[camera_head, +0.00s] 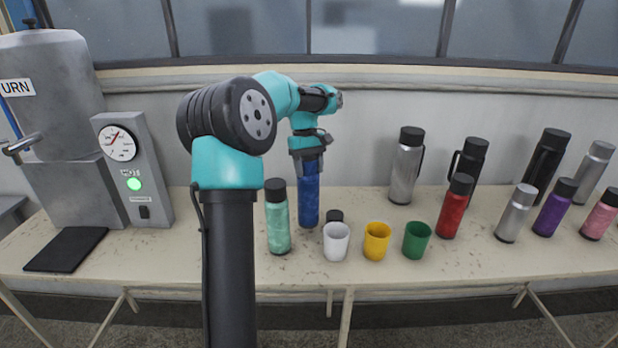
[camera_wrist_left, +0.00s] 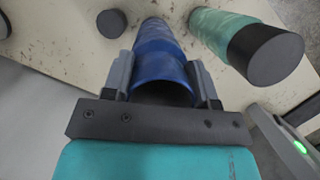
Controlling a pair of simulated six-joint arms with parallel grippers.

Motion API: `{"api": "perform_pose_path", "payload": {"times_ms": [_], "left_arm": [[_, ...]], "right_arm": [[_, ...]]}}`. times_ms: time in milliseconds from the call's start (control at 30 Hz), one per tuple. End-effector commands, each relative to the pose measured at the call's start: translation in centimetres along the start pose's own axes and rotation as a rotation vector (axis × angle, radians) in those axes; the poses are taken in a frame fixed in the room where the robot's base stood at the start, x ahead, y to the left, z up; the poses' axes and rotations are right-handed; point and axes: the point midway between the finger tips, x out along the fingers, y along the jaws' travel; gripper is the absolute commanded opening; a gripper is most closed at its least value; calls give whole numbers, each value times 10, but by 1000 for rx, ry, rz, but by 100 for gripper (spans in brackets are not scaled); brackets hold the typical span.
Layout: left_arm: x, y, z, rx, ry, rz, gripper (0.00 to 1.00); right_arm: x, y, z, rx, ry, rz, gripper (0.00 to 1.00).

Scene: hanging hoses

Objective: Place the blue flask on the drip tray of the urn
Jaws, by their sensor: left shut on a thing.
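The blue flask (camera_head: 308,197) is upright over the table, behind and right of the mint-green flask. My left gripper (camera_head: 309,155) is shut on its upper part from above. The left wrist view shows the fingers (camera_wrist_left: 163,88) on both sides of the blue flask (camera_wrist_left: 160,45). I cannot tell whether its base touches the table. The grey urn (camera_head: 62,110) stands at the far left with a tap (camera_head: 20,147). A flat black drip tray (camera_head: 66,249) lies in front of it, bare. My right gripper is not in view.
The mint-green flask (camera_head: 278,220) stands close beside the blue one. A small black round thing (camera_head: 334,216), white cup (camera_head: 336,243), yellow cup (camera_head: 376,242) and green cup (camera_head: 416,240) are just right. Several flasks stand farther right. The table (camera_head: 180,250) is clear between tray and mint-green flask.

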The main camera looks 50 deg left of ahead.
Motion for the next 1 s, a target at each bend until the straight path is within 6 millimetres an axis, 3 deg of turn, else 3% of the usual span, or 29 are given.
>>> {"api": "perform_pose_path", "payload": {"times_ms": [100,400,833,867,1000], "left_arm": [[-1,3,-7,-1,0,0,4],[31,2,-16,-2,1,0,4],[35,2,-17,-1,2,0,4],[36,2,-17,-1,2,0,54],[36,2,-17,-1,2,0,67]], "right_arm": [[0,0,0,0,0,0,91],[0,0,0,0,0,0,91],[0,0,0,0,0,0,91],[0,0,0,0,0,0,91],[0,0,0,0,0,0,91]]}}
